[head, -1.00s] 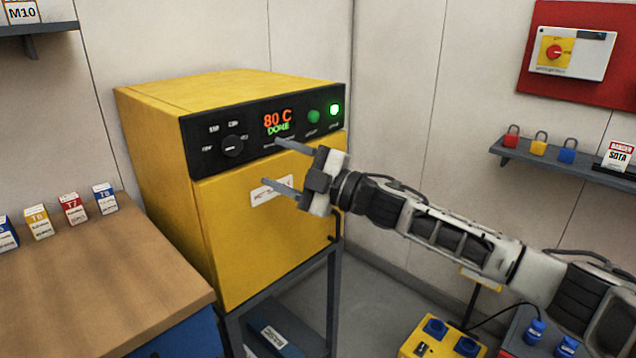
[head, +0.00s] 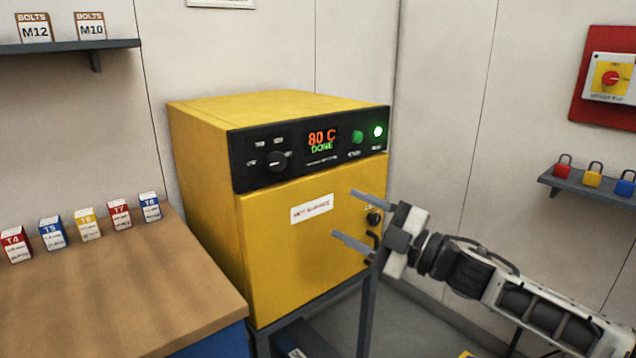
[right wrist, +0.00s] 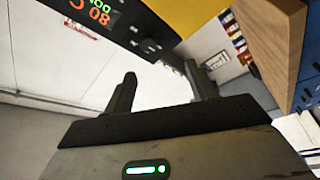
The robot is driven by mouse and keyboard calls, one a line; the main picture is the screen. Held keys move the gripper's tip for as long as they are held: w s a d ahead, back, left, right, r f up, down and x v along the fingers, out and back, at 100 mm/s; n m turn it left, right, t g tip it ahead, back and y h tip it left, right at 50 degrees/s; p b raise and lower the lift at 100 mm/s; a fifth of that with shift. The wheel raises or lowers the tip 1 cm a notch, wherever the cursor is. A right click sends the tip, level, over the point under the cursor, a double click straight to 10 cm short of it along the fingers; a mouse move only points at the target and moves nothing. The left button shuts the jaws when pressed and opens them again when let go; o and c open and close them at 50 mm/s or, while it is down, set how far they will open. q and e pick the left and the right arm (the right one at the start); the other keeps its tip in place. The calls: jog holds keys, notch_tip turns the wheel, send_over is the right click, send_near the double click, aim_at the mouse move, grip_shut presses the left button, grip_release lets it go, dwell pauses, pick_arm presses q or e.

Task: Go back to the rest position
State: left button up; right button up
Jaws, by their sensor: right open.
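My right gripper (head: 362,219) is open and empty. It is in front of the right part of the yellow oven's door, near its handle and lock, with its fingers pointing left; whether it touches the door cannot be told. The right wrist view also shows its two spread fingers (right wrist: 158,92) with nothing between them. The yellow oven (head: 275,225) has its door shut. Its display (head: 321,140) reads 80 C and DONE, and a green lamp (head: 378,131) is lit. My left gripper does not show.
A wooden bench (head: 120,285) with several small labelled boxes (head: 88,224) stands at the left. A shelf with bolt boxes (head: 91,26) is above it. At the right, a shelf (head: 600,190) holds padlocks below a red panel (head: 600,118). The oven sits on a dark stand (head: 367,315).

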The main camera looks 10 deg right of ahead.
jog(key=s+a+f+m+t+h, duration=0.1)
jog(key=s+a+f+m+h, duration=0.3)
jog(key=f, duration=0.5)
jog(key=s+a+f+m+t+h, duration=0.1)
jog(key=s+f+m, duration=0.45)
jog(key=f, duration=0.25)
jog(key=s+d+f+m+g+h, duration=0.2)
jog(key=s+f+m+h, duration=0.1)
jog(key=s+f, duration=0.5)
jog(key=s+d+f+m+g+h, duration=0.2)
jog(key=s+f+m, duration=0.4)
jog(key=s, duration=0.3)
jog(key=shift+d+f+g+h, duration=0.4)
jog(key=shift+f+g+h, duration=0.1)
jog(key=shift+f+h, duration=0.4)
jog(key=shift+s, duration=0.1)
